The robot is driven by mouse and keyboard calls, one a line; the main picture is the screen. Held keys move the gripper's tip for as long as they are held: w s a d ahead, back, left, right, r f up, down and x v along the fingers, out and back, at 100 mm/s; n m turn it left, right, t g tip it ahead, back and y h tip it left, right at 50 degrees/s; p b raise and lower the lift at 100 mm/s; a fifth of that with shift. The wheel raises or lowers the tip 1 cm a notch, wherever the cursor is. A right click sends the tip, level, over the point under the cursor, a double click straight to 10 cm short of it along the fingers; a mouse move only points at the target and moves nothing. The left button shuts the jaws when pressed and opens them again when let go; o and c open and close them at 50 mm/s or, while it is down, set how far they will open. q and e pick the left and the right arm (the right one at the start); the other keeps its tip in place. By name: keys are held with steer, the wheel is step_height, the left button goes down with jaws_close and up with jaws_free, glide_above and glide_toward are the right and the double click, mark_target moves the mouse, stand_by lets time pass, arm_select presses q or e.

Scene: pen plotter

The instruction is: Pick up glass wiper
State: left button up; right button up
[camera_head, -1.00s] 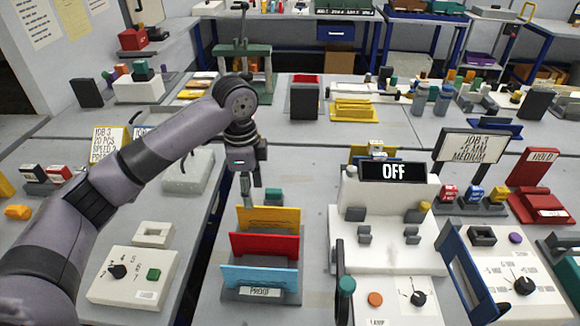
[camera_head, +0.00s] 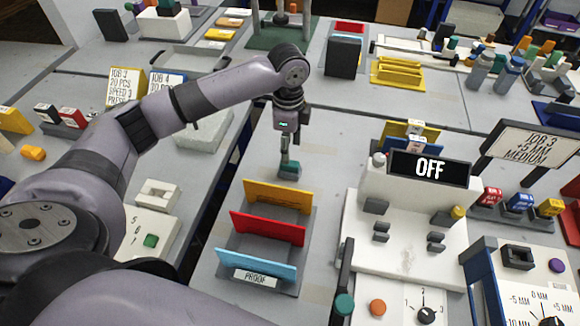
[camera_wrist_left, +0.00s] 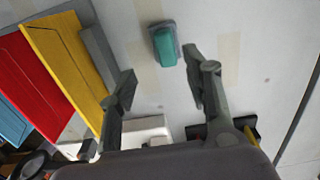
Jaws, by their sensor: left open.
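A small block with a teal top and grey base, which looks like the glass wiper (camera_head: 289,169), lies on the grey table behind the coloured panels. My left gripper (camera_head: 289,152) points down at it, and its fingers overlap the wiper in the head view. In the left wrist view the wiper (camera_wrist_left: 164,45) lies beyond the open fingertips of my left gripper (camera_wrist_left: 158,78). It is not between the fingers, and bare table shows around it. My right gripper is not in view.
A rack with yellow, red and blue panels (camera_head: 268,226) stands just in front of the wiper. A white machine with an OFF display (camera_head: 428,167) stands to the right. Yellow and blue trays (camera_head: 411,134) are behind it. Table behind the wiper is clear.

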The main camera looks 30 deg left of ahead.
arm_select(q)
steer(key=f, duration=0.5)
steer(key=f+p, duration=0.1)
steer(key=f, duration=0.2)
steer(key=shift+w+a, duration=0.1)
steer(key=shift+w, duration=0.3)
steer(key=shift+c, duration=0.5)
jaws_close()
steer(key=shift+r, duration=0.1)
step_height(320, 180, up, 20)
steer(key=b, duration=0.1)
